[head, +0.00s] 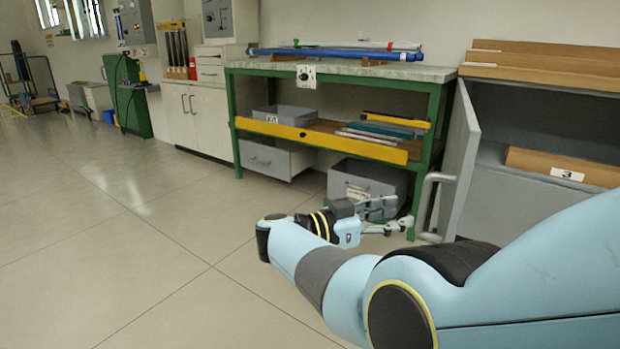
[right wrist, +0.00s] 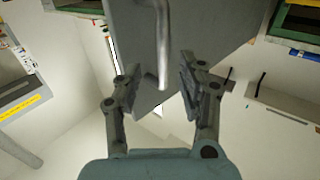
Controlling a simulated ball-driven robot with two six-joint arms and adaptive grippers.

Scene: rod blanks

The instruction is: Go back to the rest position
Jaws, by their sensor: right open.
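My right gripper (head: 388,215) is open and empty in the head view, in front of the green workbench and left of the grey cabinet door's handle (head: 432,205). In the right wrist view its two fingers (right wrist: 158,92) are spread apart, with the cabinet door (right wrist: 195,35) and its bar handle (right wrist: 160,45) beyond them. I cannot tell from the wrist view how far off the handle is, but no finger is closed on it. The door (head: 462,160) stands open in the head view. My left gripper is not in view.
The green workbench (head: 233,115) holds blue rods on top and a grey bin (head: 285,115) on its shelf. A drawer (head: 268,160) is pulled out below. A grey crate (head: 368,180) sits under the bench. The cabinet holds a cardboard box (head: 560,165). The floor at left is clear.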

